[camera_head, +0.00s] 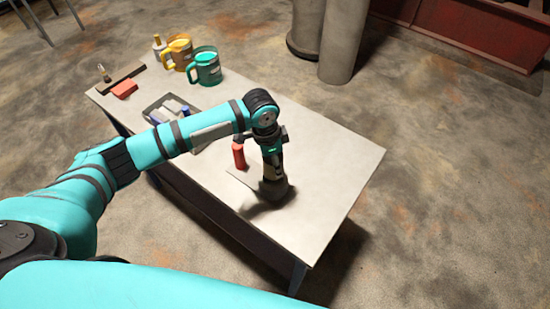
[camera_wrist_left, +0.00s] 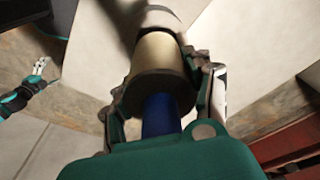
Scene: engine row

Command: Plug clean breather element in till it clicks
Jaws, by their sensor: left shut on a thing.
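My left gripper (camera_wrist_left: 162,95) is shut on a round element (camera_wrist_left: 155,55) with a tan body, a wide dark collar and a blue end (camera_wrist_left: 160,115). Its blue end faces my palm. Beyond its far end, in line with it, is a pale grey round part (camera_wrist_left: 160,18); I cannot tell if the two are joined. In the head view my left gripper (camera_head: 272,165) points down over the table, with a dark round part (camera_head: 274,190) beneath it. My right gripper (camera_wrist_left: 40,72) seems to show small at the left wrist view's left edge; its jaw state is unclear.
The grey table (camera_head: 320,150) is clear on its right side. A red cylinder (camera_head: 239,155) stands just left of my gripper. A tray (camera_head: 152,108) with blue and white items lies further left. A green mug (camera_head: 207,68), a yellow mug (camera_head: 180,50) and a red block (camera_head: 124,89) stand behind.

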